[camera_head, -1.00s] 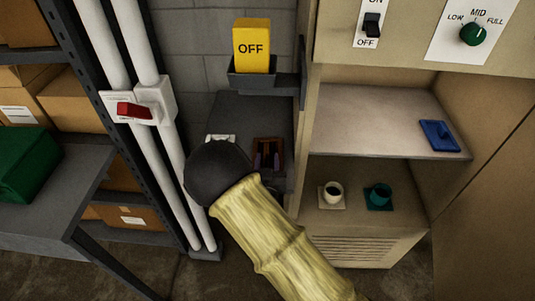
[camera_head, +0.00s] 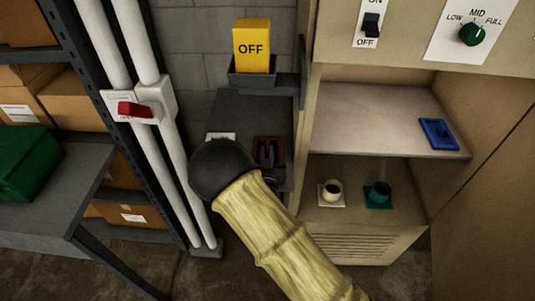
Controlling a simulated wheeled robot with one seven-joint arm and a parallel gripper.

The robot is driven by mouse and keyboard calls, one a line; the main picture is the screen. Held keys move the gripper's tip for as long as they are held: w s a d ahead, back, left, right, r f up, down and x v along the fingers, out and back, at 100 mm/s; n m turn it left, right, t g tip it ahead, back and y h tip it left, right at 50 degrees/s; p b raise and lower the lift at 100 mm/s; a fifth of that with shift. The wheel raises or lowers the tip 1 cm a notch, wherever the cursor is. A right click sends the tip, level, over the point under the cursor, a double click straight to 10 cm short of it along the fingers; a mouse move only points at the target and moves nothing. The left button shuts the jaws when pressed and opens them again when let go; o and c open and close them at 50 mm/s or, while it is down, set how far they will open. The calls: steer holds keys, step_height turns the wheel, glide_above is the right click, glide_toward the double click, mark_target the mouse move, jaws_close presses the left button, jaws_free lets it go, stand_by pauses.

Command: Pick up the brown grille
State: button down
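The brown grille (camera_head: 280,143) lies on the dark grey surface in the recess between the white pipes and the beige cabinet. It is small and partly covered by my gripper (camera_head: 267,151). The two purplish fingers are close together over the grille's middle and look shut on its central part. The contact itself is too small to see clearly. The grille appears still at the level of the surface. My arm's dark round joint and pale yellow sleeve hide the area just in front and to the left.
A white item (camera_head: 220,137) lies left of the grille. A yellow OFF block (camera_head: 252,45) stands in a grey holder (camera_head: 253,76) above. White pipes (camera_head: 178,165) stand left.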

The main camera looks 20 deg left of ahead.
stand_by(0.3)
steer(key=shift+s+a+r+b, duration=0.15)
steer(key=shift+a+r+b, duration=0.05)
steer(key=shift+r+b, duration=0.15)
step_height(320, 180, up, 6)
steer(key=shift+r+b, duration=0.1)
steer(key=shift+b, duration=0.25)
steer(key=s+a+b, duration=0.3)
steer(key=s+a, duration=1)
steer(key=s, duration=0.1)
steer(key=shift+s, duration=0.2)
steer(key=shift+a, duration=0.15)
